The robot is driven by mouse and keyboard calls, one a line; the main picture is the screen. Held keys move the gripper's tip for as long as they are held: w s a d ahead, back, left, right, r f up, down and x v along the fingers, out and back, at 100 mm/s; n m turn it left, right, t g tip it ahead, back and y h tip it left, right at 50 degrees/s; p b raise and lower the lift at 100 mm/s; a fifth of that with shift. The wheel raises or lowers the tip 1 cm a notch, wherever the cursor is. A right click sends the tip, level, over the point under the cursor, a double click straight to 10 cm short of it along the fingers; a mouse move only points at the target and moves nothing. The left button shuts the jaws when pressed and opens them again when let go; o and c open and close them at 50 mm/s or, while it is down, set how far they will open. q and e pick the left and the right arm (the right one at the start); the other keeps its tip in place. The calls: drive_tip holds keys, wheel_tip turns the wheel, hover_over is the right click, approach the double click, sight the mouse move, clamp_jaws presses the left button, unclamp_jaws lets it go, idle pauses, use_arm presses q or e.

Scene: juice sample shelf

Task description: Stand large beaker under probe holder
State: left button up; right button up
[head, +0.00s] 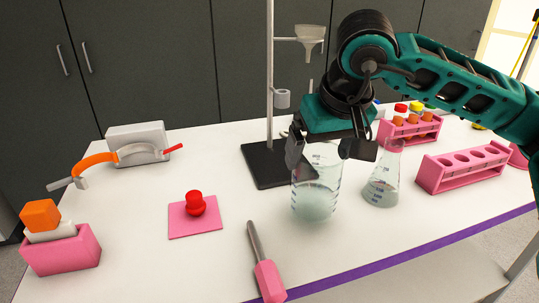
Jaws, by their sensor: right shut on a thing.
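The large beaker (316,200) is clear glass with graduation marks and a pale greenish content. It is upright, in front of the right part of the retort stand's black base (262,172). My right gripper (328,150) comes from above and is shut on the beaker's upper part, hiding some of its rim. I cannot tell whether the beaker's bottom touches the table. A small grey ring-shaped holder (282,98), which looks like the probe holder, is on the stand's rod, above the base. A clear funnel (309,36) is held higher on the rod. My left gripper is not in view.
A conical flask (383,185) stands close right of the beaker. Pink racks (460,167) are farther right, one with capped tubes. A pink-handled screwdriver-like tool (267,278) lies in front. A red knob on a pink mat (182,224) is left. Table is clear between mat and stand.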

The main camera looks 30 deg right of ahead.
sight(284, 108)
drive_tip(key=shift+w, duration=0.35)
drive_tip(key=shift+w+d+r+p, duration=0.1)
drive_tip(key=shift+w+d+p, duration=0.45)
drive_tip(key=shift+w, duration=2.3)
drive_tip(key=shift+w+d+f+p, duration=0.1)
drive_tip(key=shift+w+d, duration=0.75)
drive_tip(key=shift+w, duration=2.05)
drive_tip(key=shift+w+d+r+p, duration=0.1)
drive_tip(key=shift+w+d+p, duration=0.45)
drive_tip(key=shift+w, duration=2.3)
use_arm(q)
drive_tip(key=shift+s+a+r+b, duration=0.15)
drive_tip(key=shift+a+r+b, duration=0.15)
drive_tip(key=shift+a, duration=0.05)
use_arm(e)
drive_tip(key=shift+d+f, duration=0.15)
drive_tip(key=shift+f, duration=0.65)
drive_tip(key=shift+s+f, duration=0.1)
drive_tip(key=shift+f, duration=0.2)
drive_tip(key=o, duration=1.5)
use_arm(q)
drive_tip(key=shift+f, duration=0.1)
use_arm(e)
drive_tip(key=shift+f, duration=0.1)
